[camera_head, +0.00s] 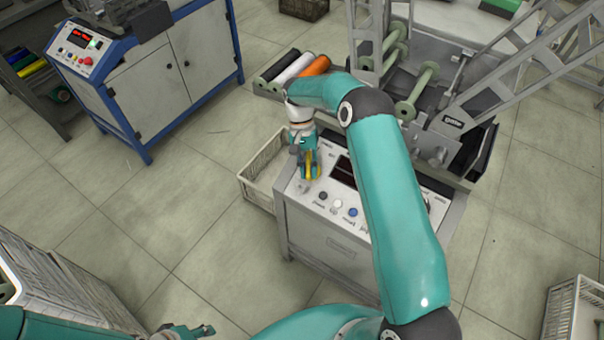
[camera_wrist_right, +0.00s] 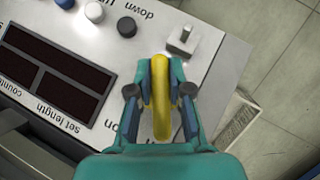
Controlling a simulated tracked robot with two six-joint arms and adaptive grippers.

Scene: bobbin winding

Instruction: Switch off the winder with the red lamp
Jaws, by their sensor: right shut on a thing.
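The grey winder's control panel (camera_head: 318,208) lies below my right arm. It carries dark display windows (camera_wrist_right: 55,70) and black (camera_wrist_right: 126,27), white (camera_wrist_right: 94,12) and blue (camera_wrist_right: 65,3) buttons. A small metal toggle switch (camera_wrist_right: 182,42) stands near the panel's corner. My right gripper (camera_head: 309,176) is over this end of the panel, shut on a yellow ring-shaped thing (camera_wrist_right: 160,95), just short of the toggle in the wrist view. I cannot tell whether they touch. No lit red lamp can be made out on this panel. My left gripper (camera_head: 185,332) shows only partly at the bottom edge.
A blue-framed cabinet (camera_head: 150,90) at the upper left has a lit red display (camera_head: 78,39) and a red button (camera_head: 87,61). A pale crate (camera_head: 258,178) stands left of the winder. Black, white and orange rolls (camera_head: 295,66) lie behind it. Open floor lies between cabinet and winder.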

